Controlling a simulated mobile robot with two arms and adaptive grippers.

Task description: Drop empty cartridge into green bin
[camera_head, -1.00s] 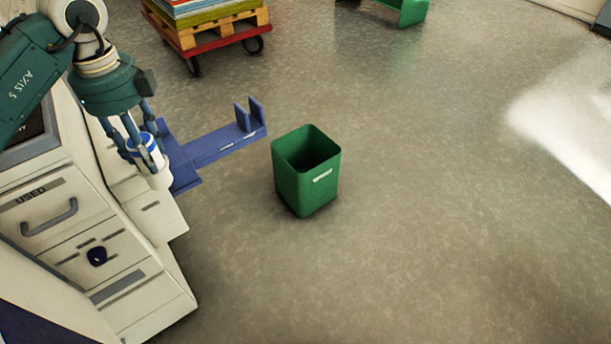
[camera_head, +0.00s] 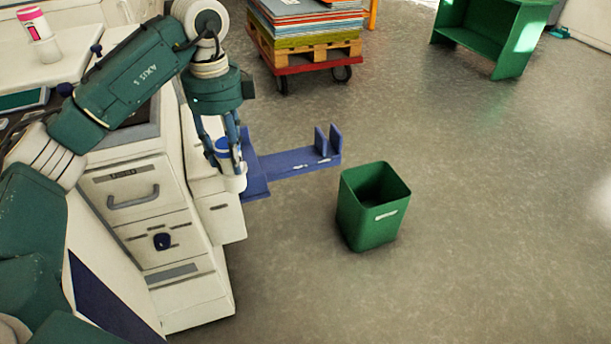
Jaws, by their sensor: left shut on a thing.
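My left gripper (camera_head: 228,160) points down and is shut on the empty cartridge (camera_head: 234,182), a white cylinder with a blue band at its top. The fingers cover part of it. It is upright beside the right side of the white machine, in front of the blue tray; I cannot tell whether it touches either. The green bin (camera_head: 373,215) stands on the floor to the right of the gripper. Its top is open and its inside is dark. A small white label is on its front. My right gripper is not in view.
The white machine (camera_head: 170,235) with drawers stands at left. A blue tray (camera_head: 290,168) with two uprights juts out from it toward the bin. A pallet cart (camera_head: 305,62) and a green shelf (camera_head: 490,35) stand at the back. The floor at right is clear.

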